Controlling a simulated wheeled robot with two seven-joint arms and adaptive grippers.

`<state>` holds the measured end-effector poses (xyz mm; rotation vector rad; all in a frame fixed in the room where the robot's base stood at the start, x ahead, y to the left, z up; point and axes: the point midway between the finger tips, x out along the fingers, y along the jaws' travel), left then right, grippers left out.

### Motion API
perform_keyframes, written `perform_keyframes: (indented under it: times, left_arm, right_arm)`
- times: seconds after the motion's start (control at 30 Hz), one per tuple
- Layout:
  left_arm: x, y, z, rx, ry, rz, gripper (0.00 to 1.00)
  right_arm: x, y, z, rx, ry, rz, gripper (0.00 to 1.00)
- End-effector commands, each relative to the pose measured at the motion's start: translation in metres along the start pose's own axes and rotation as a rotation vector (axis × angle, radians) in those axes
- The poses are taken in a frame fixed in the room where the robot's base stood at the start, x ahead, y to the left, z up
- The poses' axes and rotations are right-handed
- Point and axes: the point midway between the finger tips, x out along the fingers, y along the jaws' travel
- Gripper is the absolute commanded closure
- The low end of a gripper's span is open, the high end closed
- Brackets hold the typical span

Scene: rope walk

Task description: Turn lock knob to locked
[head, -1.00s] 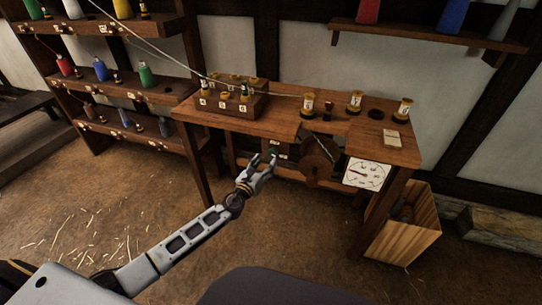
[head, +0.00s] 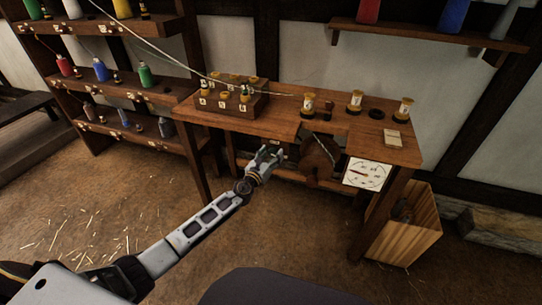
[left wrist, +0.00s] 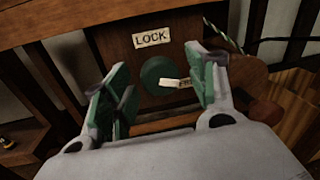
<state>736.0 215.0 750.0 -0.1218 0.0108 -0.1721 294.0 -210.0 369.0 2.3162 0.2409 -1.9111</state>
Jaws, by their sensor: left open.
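The lock knob (left wrist: 157,76) is a round green knob on a dark wooden panel, under a plate lettered LOCK (left wrist: 151,38) in the left wrist view. A small pale tag or pointer (left wrist: 170,83) sticks out from the knob to the right; the lettering beside it is partly hidden by a finger. My left gripper (left wrist: 158,88) is open, with one green-padded finger on each side of the knob. I cannot tell whether either finger touches it. In the head view my left gripper (head: 268,155) is under the table front and hides the knob. My right gripper is out of view.
The wooden table (head: 240,122) carries a block of bobbins (head: 232,97), more spools (head: 308,104) and a small card (head: 393,139). A white dial (head: 367,174) hangs at its front right. A wooden crate (head: 408,230) stands below right. The floor in front is open.

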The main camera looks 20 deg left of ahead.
Motion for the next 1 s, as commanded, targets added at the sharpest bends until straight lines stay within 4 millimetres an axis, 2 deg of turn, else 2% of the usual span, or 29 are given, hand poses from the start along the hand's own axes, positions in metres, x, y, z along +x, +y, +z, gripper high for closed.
perform_keyframes:
  times: [0.17, 0.2, 0.53, 0.83, 1.0]
  left_arm:
    - [0.0000, 0.0000, 0.0001, 0.000, 0.000, 0.000, 0.43]
    - [0.0000, 0.0000, 0.0001, 0.000, 0.000, 0.000, 0.45]
    - [-0.0001, 0.0000, 0.0001, 0.000, 0.000, 0.000, 0.88]
    - [-0.0001, -0.0002, -0.0002, -0.008, -0.001, -0.001, 0.89]
    - [-0.0001, -0.0001, -0.0006, -0.028, -0.004, -0.001, 0.89]
  right_arm:
    - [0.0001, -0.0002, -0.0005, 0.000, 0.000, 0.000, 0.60]
    - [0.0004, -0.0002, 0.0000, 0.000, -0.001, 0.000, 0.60]
    - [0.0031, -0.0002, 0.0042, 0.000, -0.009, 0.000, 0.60]
    - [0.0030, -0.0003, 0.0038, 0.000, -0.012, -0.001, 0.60]
    - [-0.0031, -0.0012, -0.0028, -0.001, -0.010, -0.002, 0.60]
